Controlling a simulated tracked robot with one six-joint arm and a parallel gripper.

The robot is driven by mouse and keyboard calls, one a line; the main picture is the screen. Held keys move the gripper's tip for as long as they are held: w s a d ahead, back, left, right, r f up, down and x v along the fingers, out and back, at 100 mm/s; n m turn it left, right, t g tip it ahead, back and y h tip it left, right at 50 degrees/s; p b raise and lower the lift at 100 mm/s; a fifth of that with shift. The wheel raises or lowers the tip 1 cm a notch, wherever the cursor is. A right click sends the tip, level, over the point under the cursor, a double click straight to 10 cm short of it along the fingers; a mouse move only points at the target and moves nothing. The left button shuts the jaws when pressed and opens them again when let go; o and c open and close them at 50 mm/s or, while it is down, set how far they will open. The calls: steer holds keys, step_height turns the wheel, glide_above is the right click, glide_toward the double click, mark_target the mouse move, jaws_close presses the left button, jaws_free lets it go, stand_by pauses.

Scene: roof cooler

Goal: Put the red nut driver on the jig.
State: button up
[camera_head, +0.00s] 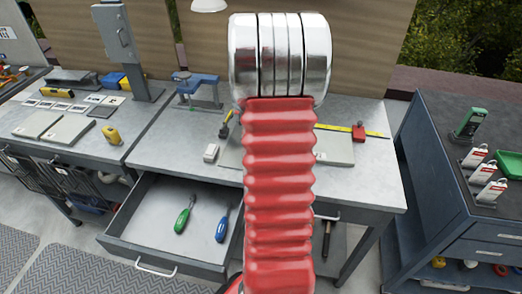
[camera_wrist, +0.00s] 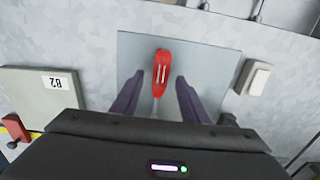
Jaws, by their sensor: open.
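The red nut driver (camera_wrist: 162,70) shows in the wrist view, with its red handle over a flat blue-grey plate (camera_wrist: 210,58). A thin shaft runs from the handle toward my gripper. I cannot tell whether this plate is the jig. My gripper (camera_wrist: 158,95) is open, with one dark finger on each side of the shaft and a gap on both sides. In the head view my red arm hides the driver and gripper; only part of the plate (camera_head: 233,153) shows beside it.
An open drawer (camera_head: 160,222) holds a green driver (camera_head: 184,215) and a blue driver (camera_head: 222,224). A white block (camera_wrist: 254,78) lies right of the plate in the wrist view. A plate marked B2 (camera_wrist: 35,95) lies left.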

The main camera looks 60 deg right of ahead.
step_height(320, 180, up, 10)
steer(key=shift+r, duration=0.15)
stand_by(0.3)
stand_by(0.6)
steer(key=w+a+r+n+t+h, duration=0.1)
steer(key=w+a+r+n, duration=0.2)
steer(key=a, duration=0.8)
steer(key=w+a+r+n+t, duration=0.1)
steer(key=a+r+n, duration=0.25)
steer(key=a, duration=0.75)
steer(key=s+a+n+t, duration=0.1)
steer(key=s+a+n, duration=0.2)
steer(key=a, duration=0.6)
steer(key=s+a+n+t+y, duration=0.1)
steer(key=s+a+n, duration=0.3)
steer(key=a, duration=0.6)
steer(key=shift+s+t, duration=0.5)
steer(key=shift+t, duration=0.3)
steer(key=shift+c, duration=0.2)
